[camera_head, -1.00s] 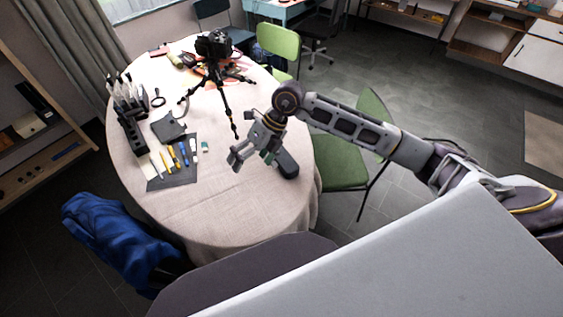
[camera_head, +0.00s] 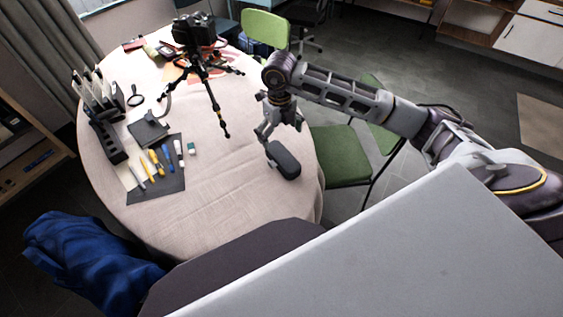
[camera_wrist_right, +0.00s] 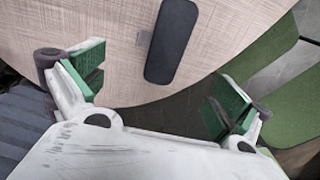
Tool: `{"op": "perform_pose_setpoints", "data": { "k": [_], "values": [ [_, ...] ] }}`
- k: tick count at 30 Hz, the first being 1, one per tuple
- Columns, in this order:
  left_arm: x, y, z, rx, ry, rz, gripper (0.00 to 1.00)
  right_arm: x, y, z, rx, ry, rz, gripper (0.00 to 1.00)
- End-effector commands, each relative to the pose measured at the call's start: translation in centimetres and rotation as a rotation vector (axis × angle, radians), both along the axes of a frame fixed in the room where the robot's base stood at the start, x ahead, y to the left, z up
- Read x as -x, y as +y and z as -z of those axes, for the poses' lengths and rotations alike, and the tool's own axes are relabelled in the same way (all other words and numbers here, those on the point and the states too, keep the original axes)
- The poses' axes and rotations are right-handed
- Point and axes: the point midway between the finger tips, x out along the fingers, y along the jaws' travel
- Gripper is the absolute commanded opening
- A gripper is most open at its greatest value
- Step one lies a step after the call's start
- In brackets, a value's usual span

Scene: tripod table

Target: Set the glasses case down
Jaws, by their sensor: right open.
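The dark grey glasses case (camera_head: 285,160) lies on the cloth-covered table (camera_head: 215,205) near its right edge. It also shows in the right wrist view (camera_wrist_right: 171,42), lying flat on the cloth, ahead of the fingers and touching neither. My right gripper (camera_head: 279,131) is just behind and above the case in the head view. In the right wrist view its green-padded fingers (camera_wrist_right: 158,90) are wide apart with nothing between them. My left gripper is not in view.
A camera on a small tripod (camera_head: 207,75) stands toward the table's back. A dark mat (camera_head: 158,172) with pens and markers lies at the left, beside a black organizer (camera_head: 103,125). A green chair (camera_head: 340,152) stands right of the table. The front middle cloth is clear.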

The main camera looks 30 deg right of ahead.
Motion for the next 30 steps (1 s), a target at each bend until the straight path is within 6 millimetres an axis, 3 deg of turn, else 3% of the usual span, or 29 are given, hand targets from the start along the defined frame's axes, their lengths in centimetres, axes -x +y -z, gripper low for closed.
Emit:
{"op": "perform_pose_setpoints", "data": {
  "k": [11, 30],
  "values": [
    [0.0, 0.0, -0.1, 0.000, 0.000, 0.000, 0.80, 0.0, 0.0, 0.8, -0.002, 0.001, 0.000, 1.00],
    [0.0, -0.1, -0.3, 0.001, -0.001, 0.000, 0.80, 0.0, 0.0, 8.2, -0.002, 0.000, -0.001, 1.00]
  ]
}}
